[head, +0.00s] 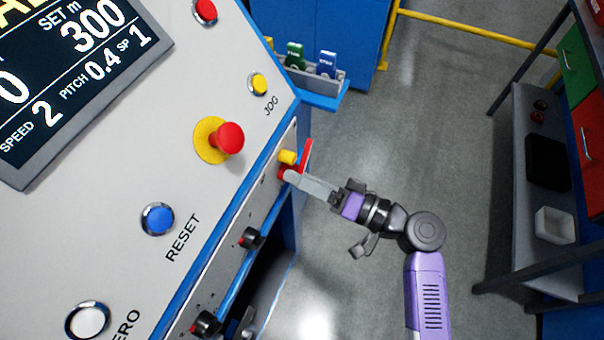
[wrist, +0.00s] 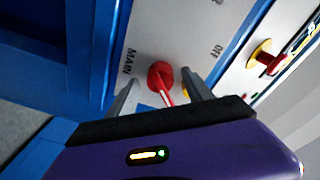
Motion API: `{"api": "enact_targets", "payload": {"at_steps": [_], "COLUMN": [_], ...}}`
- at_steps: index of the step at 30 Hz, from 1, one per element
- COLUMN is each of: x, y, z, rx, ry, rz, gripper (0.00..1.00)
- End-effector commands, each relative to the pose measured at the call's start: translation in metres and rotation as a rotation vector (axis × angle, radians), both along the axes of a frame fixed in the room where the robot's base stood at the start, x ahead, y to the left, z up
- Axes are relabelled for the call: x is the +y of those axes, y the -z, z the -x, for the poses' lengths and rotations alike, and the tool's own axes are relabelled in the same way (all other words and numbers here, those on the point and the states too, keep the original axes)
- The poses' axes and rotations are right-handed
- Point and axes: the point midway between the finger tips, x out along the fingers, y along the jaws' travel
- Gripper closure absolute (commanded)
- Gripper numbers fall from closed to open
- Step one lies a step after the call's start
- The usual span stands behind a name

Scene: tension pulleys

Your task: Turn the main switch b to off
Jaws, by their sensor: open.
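The main switch is a red knob with a red handle (wrist: 160,77) on the console's grey side panel, with the word MAIN beside it and OFF printed to the right in the wrist view. In the head view its red handle (head: 307,154) shows at the panel's edge, partly hidden by my gripper. My gripper (head: 290,175) is open at the panel. In the wrist view its two fingers (wrist: 161,93) stand on either side of the red handle. I cannot tell whether they touch it. A yellow part shows behind the right finger. The letter b is not visible.
A red emergency button (head: 229,138) on a yellow base sits on the sloping console top. Black knobs (head: 251,238) line the panel below the switch. A dark shelf (head: 528,228) is at the right, with clear floor between.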

Motion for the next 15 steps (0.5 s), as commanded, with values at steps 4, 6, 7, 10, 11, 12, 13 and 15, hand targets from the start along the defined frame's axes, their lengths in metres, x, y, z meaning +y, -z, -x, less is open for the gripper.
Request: {"api": "enact_targets", "payload": {"at_steps": [4,6,7,10,11,12,13,15], "x": [0.0035,0.0036,0.0035,0.0035,0.0035,0.0035,0.0035,0.0034], "y": [0.0001,0.0002,0.0003,0.0002,0.0002,0.0002,0.0002,0.0002], "z": [-0.0019,-0.0019,-0.0019,-0.0018,-0.0018,-0.0018,-0.0018,-0.0017], "rx": [0.0,0.0,0.0,0.0,0.0,0.0,0.0,0.0], "ry": [0.001,0.001,0.001,0.001,0.001,0.001,0.0,0.001], "rz": [0.001,0.0,0.0,0.001,0.001,0.001,0.0,0.001], "gripper": [0.41,0.41,0.41,0.45,0.5,0.58,0.64,0.78]}}
